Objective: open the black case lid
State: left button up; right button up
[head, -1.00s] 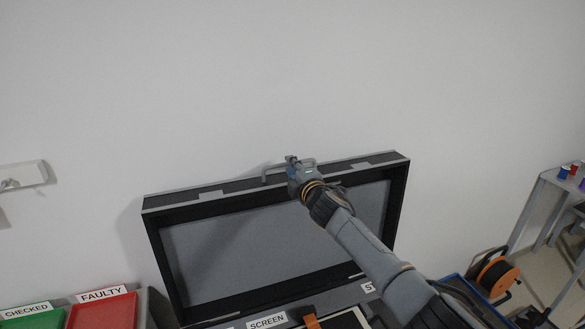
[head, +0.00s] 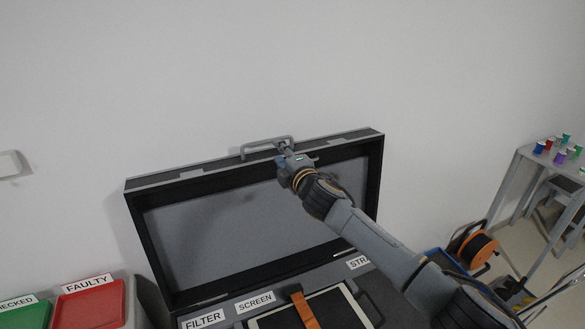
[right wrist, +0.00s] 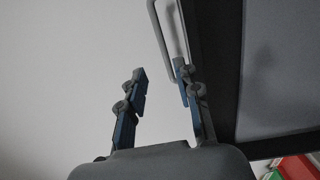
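The black case lid (head: 250,208) stands raised and open against the wall in the head view. Its inner panel is grey and faces me. A grey handle (head: 262,143) sits on its top edge; the handle also shows in the right wrist view (right wrist: 163,30). My right gripper (head: 285,150) is at the right end of the handle. In the right wrist view my right gripper (right wrist: 163,88) has its fingers apart with nothing between them. One finger is close to the handle and lid edge; I cannot tell if it touches. My left gripper is not in view.
The case base holds a tablet-like item (head: 320,312) with an orange strap (head: 305,310), near FILTER and SCREEN labels. Red (head: 90,306) and green (head: 25,315) trays stand at left. A cable reel (head: 478,250) and a table with cups (head: 530,150) are at right.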

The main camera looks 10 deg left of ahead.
jog(key=v, duration=0.7)
jog(key=shift+s, duration=0.2)
jog(key=shift+d+f, duration=0.1)
